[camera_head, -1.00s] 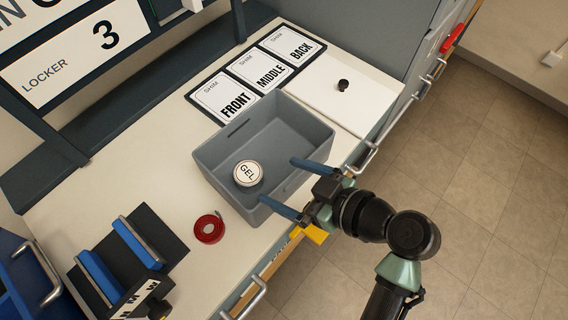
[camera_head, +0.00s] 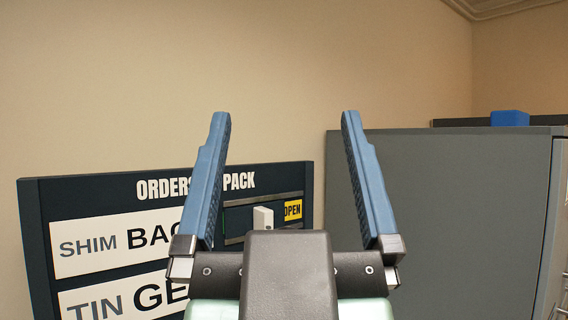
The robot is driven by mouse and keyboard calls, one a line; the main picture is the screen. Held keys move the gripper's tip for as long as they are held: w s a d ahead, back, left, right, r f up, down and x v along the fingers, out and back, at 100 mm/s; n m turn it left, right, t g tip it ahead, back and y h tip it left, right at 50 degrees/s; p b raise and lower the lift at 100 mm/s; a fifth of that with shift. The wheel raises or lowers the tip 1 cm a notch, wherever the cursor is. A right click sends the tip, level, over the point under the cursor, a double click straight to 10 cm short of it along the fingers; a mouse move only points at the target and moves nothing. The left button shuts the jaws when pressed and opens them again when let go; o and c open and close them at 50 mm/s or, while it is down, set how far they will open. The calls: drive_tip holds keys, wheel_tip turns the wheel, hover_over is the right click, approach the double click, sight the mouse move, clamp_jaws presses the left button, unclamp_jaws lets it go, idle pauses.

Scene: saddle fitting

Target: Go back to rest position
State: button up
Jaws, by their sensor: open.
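My gripper (camera_head: 285,118) stands upright in the middle of the view, close to the camera. Its two blue fingers point up and are spread wide apart, with nothing between them. The wall shows through the gap. The bench top, the grey bin and the tin are out of view now.
Behind my gripper is a dark order board (camera_head: 240,182) with "ORDERS" and "PACK" lettering, partly hidden by the left finger. Its cards read SHIM and TIN. A grey cabinet (camera_head: 440,200) stands at right, with a blue object (camera_head: 509,118) above it. The wall above is bare.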

drive_tip(key=shift+s+a+r, duration=0.1)
drive_tip(key=shift+s+r, duration=0.3)
drive_tip(key=shift+r, duration=0.05)
drive_tip(key=shift+r+p, duration=0.8)
drive_tip(key=shift+p, duration=0.05)
drive_tip(key=shift+f, duration=0.1)
